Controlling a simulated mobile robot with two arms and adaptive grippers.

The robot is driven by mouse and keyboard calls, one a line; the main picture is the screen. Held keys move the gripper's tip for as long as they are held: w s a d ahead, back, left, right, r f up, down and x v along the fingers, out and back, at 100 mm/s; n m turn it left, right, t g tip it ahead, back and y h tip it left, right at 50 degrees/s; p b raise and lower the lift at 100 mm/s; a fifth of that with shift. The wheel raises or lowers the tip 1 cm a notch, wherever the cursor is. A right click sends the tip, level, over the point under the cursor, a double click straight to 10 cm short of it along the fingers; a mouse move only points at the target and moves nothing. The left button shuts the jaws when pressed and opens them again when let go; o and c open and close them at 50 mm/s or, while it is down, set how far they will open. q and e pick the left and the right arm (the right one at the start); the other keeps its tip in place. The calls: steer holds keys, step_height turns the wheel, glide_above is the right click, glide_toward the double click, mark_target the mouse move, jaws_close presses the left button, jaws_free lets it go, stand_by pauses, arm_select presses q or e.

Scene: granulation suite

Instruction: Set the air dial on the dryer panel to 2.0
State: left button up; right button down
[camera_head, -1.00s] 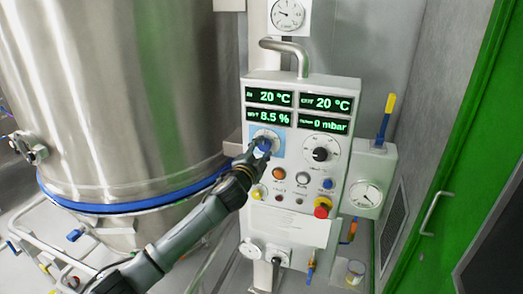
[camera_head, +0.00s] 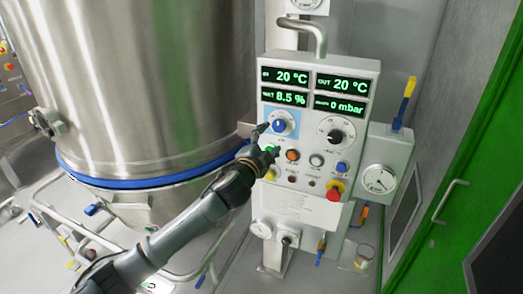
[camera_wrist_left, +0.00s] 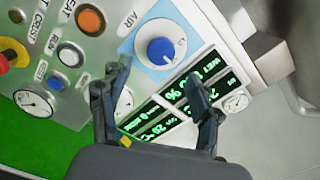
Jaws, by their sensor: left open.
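The dryer panel (camera_head: 335,209) stands at the centre right in the head view. Its air dial (camera_head: 279,125) is a blue knob on a white round scale, set on a light-blue square. The air dial (camera_wrist_left: 161,50) also shows large in the left wrist view, beside the word AIR. The knob's setting is too small to read. My left gripper (camera_head: 268,140) is open and empty, just in front of and slightly lower left of the dial. In the left wrist view its fingers (camera_wrist_left: 157,80) are spread, with the knob beyond them and apart from them.
A black dial (camera_head: 335,136) sits right of the air dial. Below are an orange button (camera_head: 292,156) and a red emergency stop (camera_head: 335,190) on yellow. Green displays (camera_head: 285,76) are above. A steel vessel (camera_head: 140,80) stands left, a green door (camera_head: 455,150) right.

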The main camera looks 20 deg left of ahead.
arm_select(q)
steer(key=s, duration=0.6)
steer(key=shift+a, duration=0.15)
steer(key=s+a+f+n+g+b, duration=0.2)
steer(key=s+f+g+b, duration=0.15)
steer(key=f, duration=1.35)
steer(key=s+a+f+n+g+y+b, duration=0.15)
steer(key=s+f, duration=0.25)
steer(key=f, duration=1.3)
steer(key=s+a+f+n+g+b, duration=0.2)
steer(key=s+f+g+b, duration=0.1)
steer(key=f, duration=1.3)
steer(key=s+f+n+g+b, duration=0.2)
steer(key=s+f+g, duration=0.1)
steer(key=s+f, duration=1.05)
steer(key=s+d+f+n+g+b, duration=0.1)
steer(key=s+f+g, duration=0.1)
steer(key=s+f, duration=0.4)
steer(key=s+d+f+n+g+b, duration=0.1)
steer(key=s+f, duration=0.6)
steer(key=s, duration=0.8)
steer(key=s+d+f+n+g+b, duration=0.1)
steer(key=s+d+f+g+b, duration=0.1)
steer(key=s+f, duration=0.4)
steer(key=s+d+g+h, duration=0.1)
steer(key=s, duration=0.4)
steer(key=shift+s+f, duration=0.25)
steer(key=shift+f, duration=0.15)
